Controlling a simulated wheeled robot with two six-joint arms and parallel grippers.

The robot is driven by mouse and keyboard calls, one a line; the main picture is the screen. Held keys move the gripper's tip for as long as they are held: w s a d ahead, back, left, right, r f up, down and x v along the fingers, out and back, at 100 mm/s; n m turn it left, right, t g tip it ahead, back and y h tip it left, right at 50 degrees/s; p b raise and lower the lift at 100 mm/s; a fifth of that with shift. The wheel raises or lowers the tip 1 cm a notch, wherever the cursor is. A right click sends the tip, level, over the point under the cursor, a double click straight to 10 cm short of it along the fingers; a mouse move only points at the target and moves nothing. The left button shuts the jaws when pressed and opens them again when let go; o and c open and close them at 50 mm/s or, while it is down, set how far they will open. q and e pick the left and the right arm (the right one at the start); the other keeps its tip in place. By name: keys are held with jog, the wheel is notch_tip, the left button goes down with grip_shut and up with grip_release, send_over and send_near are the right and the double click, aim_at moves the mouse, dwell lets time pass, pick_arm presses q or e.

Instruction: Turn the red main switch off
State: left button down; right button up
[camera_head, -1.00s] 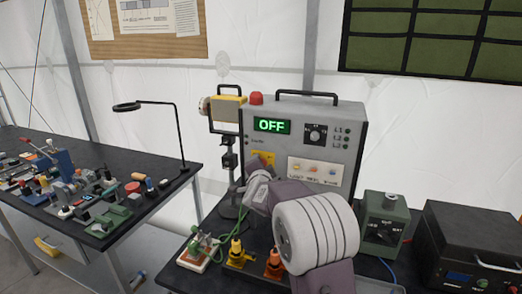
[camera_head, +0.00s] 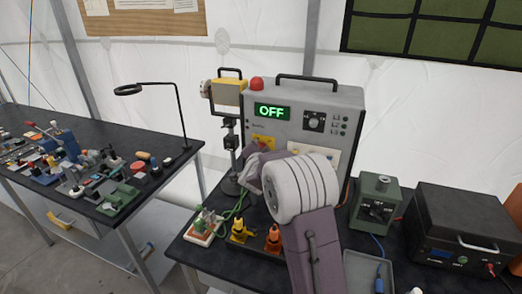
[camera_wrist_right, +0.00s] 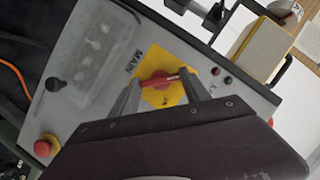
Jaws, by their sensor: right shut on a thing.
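The grey power box (camera_head: 330,98) stands on the black table, and its display (camera_head: 272,112) reads OFF in green. The red main switch (camera_wrist_right: 160,81) sits on a yellow plate (camera_wrist_right: 172,95) marked MAIN in the right wrist view. In the head view the plate (camera_head: 263,141) shows only in part, and my arm hides the red handle. My right gripper (camera_wrist_right: 162,93) is at the switch, one finger on each side of the red handle, and is shut on it. Its wrist covers the lower part of the box in the head view. My left gripper is not in view.
A green box with a dial (camera_head: 378,202) and a black unit (camera_head: 465,228) stand to the right. Yellow and orange connectors (camera_head: 273,238) stand in front of the box. A lamp stand (camera_head: 180,118) and cluttered bench are at left.

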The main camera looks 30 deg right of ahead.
jog(key=o, duration=1.4)
jog(key=b+v, duration=0.1)
jog(key=v, duration=0.8)
jog(key=s+a+f+n+g+y, duration=0.2)
jog(key=s+a+f+n+y, duration=0.3)
jog(key=a+f+n+y, duration=0.5)
jog(key=s+a+f+n+g, duration=0.1)
jog(key=s+f+n+g, duration=0.1)
jog(key=s, duration=0.4)
jog(key=s+a+f+n+g+h, duration=0.1)
jog(key=s+a+f+n+g, duration=0.1)
jog(key=s+f+g, duration=0.2)
jog(key=s+a+f+n+g, duration=0.1)
jog(key=s+a+f+g, duration=0.1)
jog(key=s+f, duration=0.4)
jog(key=shift+s+a+n+g+h, duration=0.2)
jog(key=shift+s+g, duration=0.1)
jog(key=shift+s, duration=0.75)
jog(key=shift+s+a+n+g+h, duration=0.1)
jog(key=shift+s+n+g+h, duration=0.15)
jog(key=shift+s, duration=0.75)
